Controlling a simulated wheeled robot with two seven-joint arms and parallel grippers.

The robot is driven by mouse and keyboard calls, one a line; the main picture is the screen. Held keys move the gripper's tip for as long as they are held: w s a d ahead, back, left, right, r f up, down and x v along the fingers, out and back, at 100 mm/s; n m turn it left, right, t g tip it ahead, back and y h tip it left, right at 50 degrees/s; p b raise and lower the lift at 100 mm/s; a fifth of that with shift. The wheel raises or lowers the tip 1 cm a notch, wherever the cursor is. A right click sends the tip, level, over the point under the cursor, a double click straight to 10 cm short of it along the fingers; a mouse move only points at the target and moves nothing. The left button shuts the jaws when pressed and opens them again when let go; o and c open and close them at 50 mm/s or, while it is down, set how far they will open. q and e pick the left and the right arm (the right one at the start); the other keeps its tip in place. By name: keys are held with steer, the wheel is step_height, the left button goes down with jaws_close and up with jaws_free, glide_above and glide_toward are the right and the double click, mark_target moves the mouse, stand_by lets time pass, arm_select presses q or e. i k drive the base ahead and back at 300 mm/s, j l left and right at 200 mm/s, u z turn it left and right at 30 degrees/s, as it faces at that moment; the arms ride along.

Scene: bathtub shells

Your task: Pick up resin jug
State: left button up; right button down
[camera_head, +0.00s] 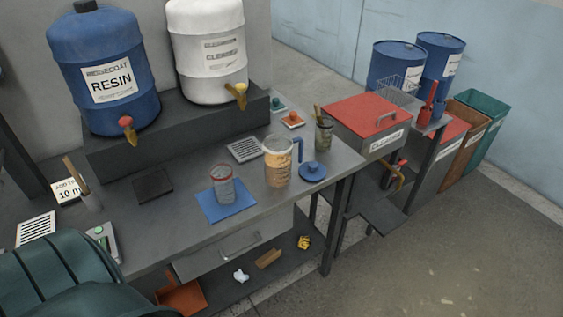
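A clear jug with a blue handle (278,162) stands upright on the grey workbench (160,225), right of its middle. It holds something amber-orange, and its handle is on the right side. I take it for the resin jug. A blue round lid with a knob (313,171) lies on the bench just right of the jug. Neither of my grippers shows in the head view.
A clear cup (223,184) stands on a blue mat (226,205), left of the jug. A container with tools (324,135) stands behind the lid. A white drum (207,50) is beside the resin drum. A dark green ribbed shape (60,270) fills the lower left. Floor at right is clear.

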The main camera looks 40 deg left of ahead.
mark_target(277, 148)
steer(key=u, duration=1.5)
